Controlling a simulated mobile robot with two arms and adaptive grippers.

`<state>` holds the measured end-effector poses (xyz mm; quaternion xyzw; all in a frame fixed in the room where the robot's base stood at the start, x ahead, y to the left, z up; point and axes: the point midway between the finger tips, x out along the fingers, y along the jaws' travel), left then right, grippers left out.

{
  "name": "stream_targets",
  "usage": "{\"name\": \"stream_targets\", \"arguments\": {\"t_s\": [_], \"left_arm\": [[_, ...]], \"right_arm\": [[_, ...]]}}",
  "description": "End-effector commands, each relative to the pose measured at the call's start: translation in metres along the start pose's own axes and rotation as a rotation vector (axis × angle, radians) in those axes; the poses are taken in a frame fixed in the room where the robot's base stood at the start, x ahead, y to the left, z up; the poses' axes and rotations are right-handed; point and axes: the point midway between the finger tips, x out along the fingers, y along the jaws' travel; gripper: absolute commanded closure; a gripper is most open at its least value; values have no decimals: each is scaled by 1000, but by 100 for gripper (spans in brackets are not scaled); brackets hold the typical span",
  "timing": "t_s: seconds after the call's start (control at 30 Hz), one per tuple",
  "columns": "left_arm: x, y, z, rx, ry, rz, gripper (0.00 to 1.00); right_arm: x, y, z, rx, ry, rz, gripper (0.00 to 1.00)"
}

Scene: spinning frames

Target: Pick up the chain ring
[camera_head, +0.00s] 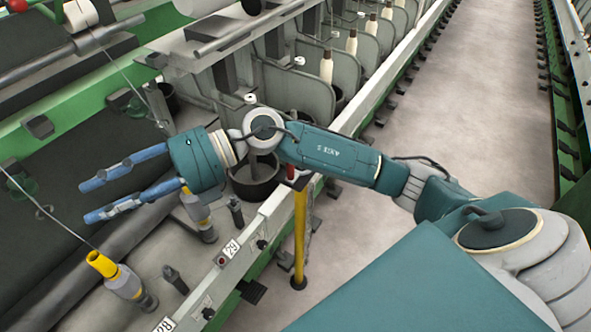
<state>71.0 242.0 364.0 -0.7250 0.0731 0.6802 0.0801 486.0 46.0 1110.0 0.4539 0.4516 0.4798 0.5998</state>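My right gripper (90,200) reaches in from the right over the spinning frame, with its two blue fingers pointing left. The fingers are spread apart and nothing shows between them. I cannot pick out the chain ring with certainty. A yellow-topped bobbin (118,277) stands tilted below the fingers. Another grey and yellow bobbin (197,212) is partly hidden by the gripper. My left gripper is not in view.
A white-labelled metal rail (235,247) runs along the machine's front edge. A yellow post (300,235) stands beside it. Grey separator plates (300,97) and several cream bobbins (326,68) line the back. A bare floor aisle (455,95) lies to the right, between two machines.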

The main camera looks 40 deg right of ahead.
Motion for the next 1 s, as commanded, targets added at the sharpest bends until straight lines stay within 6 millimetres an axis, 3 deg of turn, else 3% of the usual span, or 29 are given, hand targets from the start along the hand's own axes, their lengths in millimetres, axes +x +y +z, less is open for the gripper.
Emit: {"name": "stream_targets", "arguments": {"t_s": [0.03, 0.1, 0.17, 0.2, 0.3, 0.43, 0.5, 0.6, 0.8, 1.0], "left_arm": [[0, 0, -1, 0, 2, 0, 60], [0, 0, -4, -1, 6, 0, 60], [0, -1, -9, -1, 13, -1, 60], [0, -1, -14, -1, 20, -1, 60], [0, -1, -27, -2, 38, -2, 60], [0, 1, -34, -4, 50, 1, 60], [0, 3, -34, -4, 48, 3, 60], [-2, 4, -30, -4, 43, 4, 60], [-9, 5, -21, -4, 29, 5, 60], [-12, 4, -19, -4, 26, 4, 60]], "right_arm": [[-20, -36, 4, -70, 74, -192, 61], [-64, -86, 10, -114, 161, -466, 61], [-116, -121, 22, -119, 205, -698, 61], [-155, -136, 31, -107, 218, -842, 61], [-242, -153, 48, -49, 221, -1128, 61], [-318, -152, 55, 34, 199, -1352, 61], [-340, -149, 56, 65, 191, -1415, 61], [-353, -154, 54, 88, 188, -1456, 61], [-351, -185, 48, 91, 190, -1460, 61], [-347, -202, 46, 87, 189, -1456, 61]]}}
